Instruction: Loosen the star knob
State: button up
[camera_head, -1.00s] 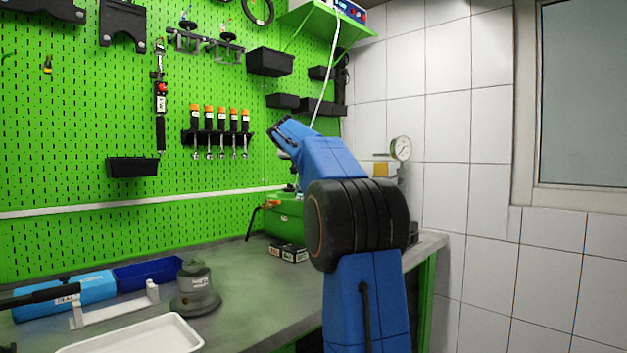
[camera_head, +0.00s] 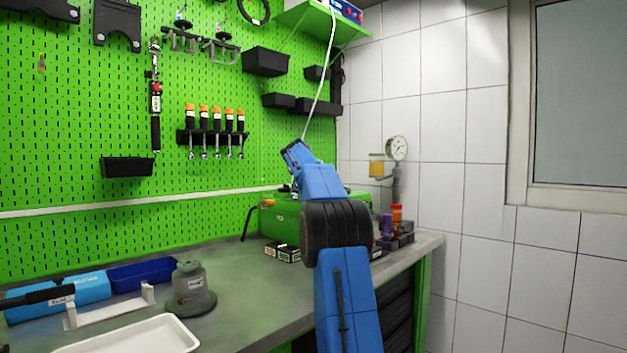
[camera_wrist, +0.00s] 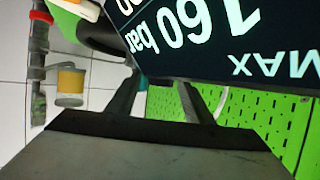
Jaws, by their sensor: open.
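I cannot make out the star knob in either view. In the wrist view my gripper (camera_wrist: 165,88) is open, with its two dark fingers apart and nothing seen held between them. A dark panel (camera_wrist: 205,35) with upside-down lettering "160 bar" and "MAX" fills the top of that view, close beyond the fingertips. A black curved part (camera_wrist: 100,38) shows at the panel's left edge; I cannot tell what it is. In the head view the green box (camera_head: 283,222) stands at the back of the bench, partly hidden by my blue arm. My gripper cannot be made out there.
A pressure gauge (camera_head: 397,148) and a yellow cup (camera_head: 376,168) stand at the back right near the tiled wall. A grey round device (camera_head: 190,289), blue bins (camera_head: 147,270) and a white tray (camera_head: 135,336) are at left. The bench middle (camera_head: 245,285) is clear.

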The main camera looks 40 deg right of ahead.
jog(key=shift+w+d, duration=0.15)
jog(key=shift+d, duration=0.15)
jog(key=shift+f, duration=0.1)
jog(key=shift+c, duration=0.4)
jog(key=c, duration=1)
jog(key=shift+o, duration=0.2)
jog(key=shift+f+n+t+y, duration=0.15)
jog(key=shift+n+t+y, duration=1.2)
jog(key=shift+n, duration=0.25)
jog(key=shift+n+t+y, duration=0.25)
jog(key=shift+n+t, duration=0.05)
jog(key=shift+t, duration=0.05)
jog(key=shift+n+y, duration=0.4)
